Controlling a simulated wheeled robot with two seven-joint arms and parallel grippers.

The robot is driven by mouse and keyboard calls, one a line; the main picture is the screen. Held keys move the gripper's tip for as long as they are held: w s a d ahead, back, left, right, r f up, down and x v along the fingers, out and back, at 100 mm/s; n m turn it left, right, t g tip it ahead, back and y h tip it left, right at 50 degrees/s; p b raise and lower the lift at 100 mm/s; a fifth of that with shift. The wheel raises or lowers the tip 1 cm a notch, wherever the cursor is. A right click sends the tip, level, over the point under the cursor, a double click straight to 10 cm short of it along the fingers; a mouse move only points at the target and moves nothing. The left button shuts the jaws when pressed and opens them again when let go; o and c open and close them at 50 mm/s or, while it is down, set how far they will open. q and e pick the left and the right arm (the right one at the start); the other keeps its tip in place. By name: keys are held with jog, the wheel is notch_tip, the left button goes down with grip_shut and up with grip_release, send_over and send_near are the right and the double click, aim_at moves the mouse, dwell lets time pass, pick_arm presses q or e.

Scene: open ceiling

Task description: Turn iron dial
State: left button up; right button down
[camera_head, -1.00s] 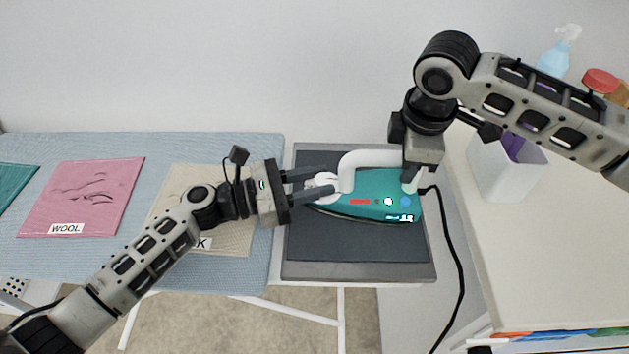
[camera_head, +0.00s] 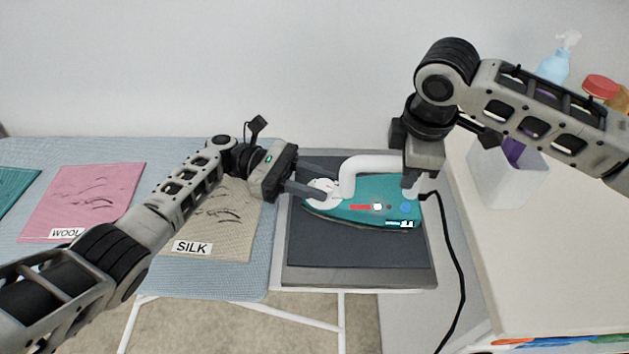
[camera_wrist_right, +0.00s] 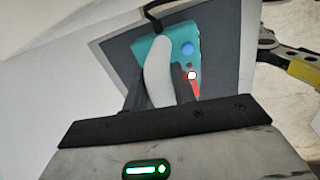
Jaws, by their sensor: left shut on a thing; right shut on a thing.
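A teal iron (camera_head: 345,220) with a white handle (camera_head: 368,163) lies flat on a dark rest pad at the right end of the ironing board. A round white dial (camera_head: 324,190) sits at its left, front end. My left gripper (camera_head: 318,182) is shut on the dial, its fingers on either side of it. My right gripper (camera_head: 409,182) comes down at the handle's rear and is shut on it; the right wrist view shows the handle (camera_wrist_right: 158,72) between its fingers. A red strip with a white round marker (camera_head: 377,207) and a blue button (camera_head: 406,208) show on the iron's side.
Cloth patches labelled SILK (camera_head: 222,220) and WOOL (camera_head: 85,200) lie on the blue board cover (camera_head: 245,283). A black cord (camera_head: 459,270) runs down from the iron's rear. A white bin (camera_head: 508,180) and a spray bottle (camera_head: 555,62) stand on the right table.

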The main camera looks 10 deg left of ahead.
pick_arm(q)
jog(key=shift+s+d+f+g, duration=0.1)
jog(key=shift+g, duration=0.2)
pick_arm(e)
jog(key=shift+d+f, duration=0.1)
pick_arm(q)
jog(key=o, duration=1)
jog(key=shift+a, duration=0.2)
jog(key=v, duration=0.7)
jog(key=shift+a, duration=0.1)
